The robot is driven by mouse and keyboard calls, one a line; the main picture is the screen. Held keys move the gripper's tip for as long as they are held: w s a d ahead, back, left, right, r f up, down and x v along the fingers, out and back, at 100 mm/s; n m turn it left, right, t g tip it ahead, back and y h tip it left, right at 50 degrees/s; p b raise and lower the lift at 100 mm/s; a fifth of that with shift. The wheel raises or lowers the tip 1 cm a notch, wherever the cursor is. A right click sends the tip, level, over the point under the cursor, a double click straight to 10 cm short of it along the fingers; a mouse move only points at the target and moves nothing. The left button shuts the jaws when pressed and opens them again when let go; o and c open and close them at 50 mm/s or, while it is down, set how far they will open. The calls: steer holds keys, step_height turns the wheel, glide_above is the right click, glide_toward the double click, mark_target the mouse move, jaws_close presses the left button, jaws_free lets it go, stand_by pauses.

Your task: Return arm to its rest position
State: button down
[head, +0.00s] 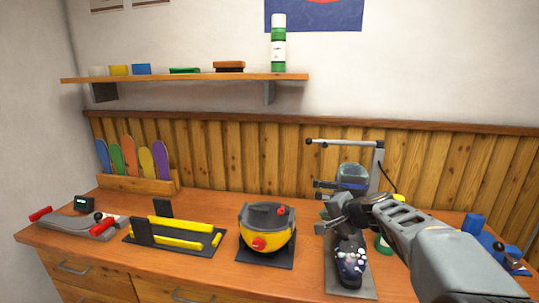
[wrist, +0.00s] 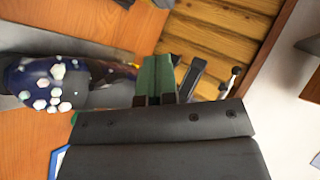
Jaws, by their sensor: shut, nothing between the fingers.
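My arm reaches in from the lower right in the head view. My gripper (head: 332,217) is shut and empty above the right part of the bench (head: 205,262), in front of the grey frame stand (head: 378,165).
A yellow and black round device (head: 266,228) and a yellow-barred black rack (head: 180,232) stand left of my arm. Blue parts (head: 474,224) lie to its right. A shelf (head: 190,78) hangs on the wall. Narrow strips of bench are bare between the devices.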

steer(key=s+f+n+g+h+p, duration=0.2)
steer(key=s+f+n+g+h, duration=0.1)
steer(key=s, duration=0.9)
steer(key=s+f+n+g+h+p, duration=0.1)
steer(key=s+f+n+g+h, duration=0.2)
steer(key=s, duration=1)
steer(key=shift+n+p, duration=0.35)
steer(key=shift+n, duration=1.35)
